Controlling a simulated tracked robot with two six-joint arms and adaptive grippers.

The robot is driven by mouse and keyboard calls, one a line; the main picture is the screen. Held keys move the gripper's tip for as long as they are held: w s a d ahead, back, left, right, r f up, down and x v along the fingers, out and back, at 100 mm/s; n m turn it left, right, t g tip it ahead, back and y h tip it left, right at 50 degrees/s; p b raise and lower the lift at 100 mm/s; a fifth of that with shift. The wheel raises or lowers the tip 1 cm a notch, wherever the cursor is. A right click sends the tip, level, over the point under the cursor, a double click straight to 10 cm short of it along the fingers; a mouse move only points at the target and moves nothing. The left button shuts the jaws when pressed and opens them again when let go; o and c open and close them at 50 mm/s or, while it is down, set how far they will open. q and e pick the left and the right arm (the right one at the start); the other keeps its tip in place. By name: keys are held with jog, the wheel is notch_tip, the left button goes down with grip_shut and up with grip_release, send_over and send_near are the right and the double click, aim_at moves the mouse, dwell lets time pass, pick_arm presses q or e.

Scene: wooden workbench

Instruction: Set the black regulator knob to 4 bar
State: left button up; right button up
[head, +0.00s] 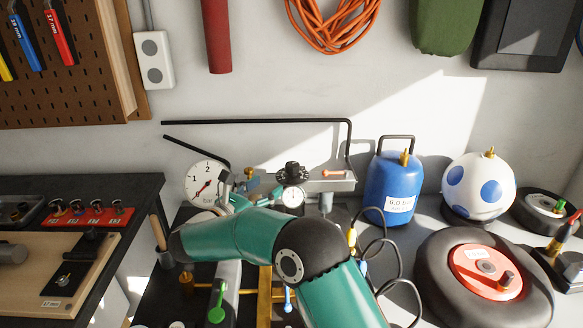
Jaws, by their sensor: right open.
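The black regulator knob (291,170) stands upright at the back of the bench, above a small white gauge (293,196). The small gauge's scale is too small to read. A larger round gauge (205,184) marked in bar stands to the left, with a red needle. My right arm reaches across the front of these from the lower right. My right gripper (232,187) is open, beside the large gauge and left of the knob, apart from the knob. Much of it is hidden behind my arm. My left gripper is not in view.
A blue tank (391,190) labelled 6.0 bar and a white ball with blue spots (479,187) stand to the right. A wheel with a red hub (486,272) lies at front right. A green-handled valve (217,303) and black hoses lie near my arm.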

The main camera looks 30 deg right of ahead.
aim_at(295, 171)
jog(key=p+x, duration=0.2)
jog(key=x, duration=0.9)
jog(key=shift+w+d, duration=0.1)
jog(key=shift+d, duration=0.25)
jog(key=c, duration=1.1)
jog(key=shift+a, duration=0.15)
jog(key=shift+c, duration=0.4)
jog(key=shift+f+n+t+y+b, duration=0.15)
jog(key=shift+n+t+y+b, duration=0.35)
jog(key=shift+t+b, duration=0.4)
jog(key=n+t+y+b, duration=0.4)
jog(key=n+y+b, duration=0.1)
jog(key=b, duration=0.6)
jog(key=n+t+y+b, duration=0.5)
jog(key=y+b, duration=0.2)
jog(key=b, duration=0.4)
jog(key=shift+t+b, duration=0.3)
jog(key=shift+b, duration=0.05)
jog(key=shift+n+y+b, duration=0.3)
jog(key=shift+n+b, duration=0.1)
jog(key=shift+b, duration=0.1)
jog(key=shift+r, duration=0.2)
